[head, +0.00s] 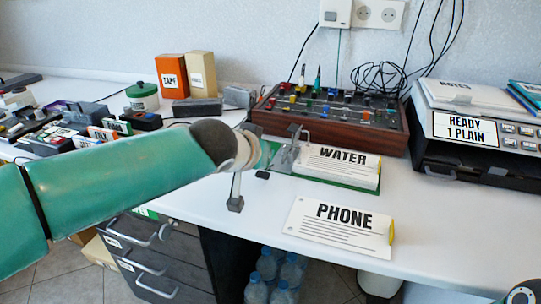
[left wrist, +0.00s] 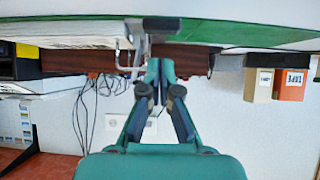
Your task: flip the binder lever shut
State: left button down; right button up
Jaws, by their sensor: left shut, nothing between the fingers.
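The binder is a green board (head: 350,183) lying on the white table, with white sheets headed WATER (head: 345,161) on it. Its metal lever mechanism (head: 289,150) stands at the board's left end, with an upright part and a dark tip. The left wrist view, upside down, shows the green board (left wrist: 235,36) and the metal mechanism (left wrist: 130,52) close to my left gripper (left wrist: 160,66). The gripper is shut and empty, its fingertips near the metal parts; I cannot tell whether they touch. My right gripper is not in view.
A PHONE sheet stack (head: 340,228) lies in front. A wooden-sided control panel (head: 335,120) stands behind the binder. Bare table lies right of the binder.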

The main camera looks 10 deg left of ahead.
aim_at(262, 175)
pick_arm(q)
jog(key=shift+r, duration=0.1)
notch_tip(262, 175, up, 5)
jog(key=p, duration=0.3)
jog(key=shift+s+a+f, duration=0.1)
jog(key=shift+s+f, duration=0.1)
jog(key=shift+s, duration=0.25)
jog(key=shift+s+a+f, duration=0.1)
jog(key=shift+s+f, duration=0.05)
jog(key=shift+s, duration=0.25)
jog(key=s+a+r, duration=0.1)
jog(key=s, duration=0.7)
jog(key=shift+r, duration=0.4)
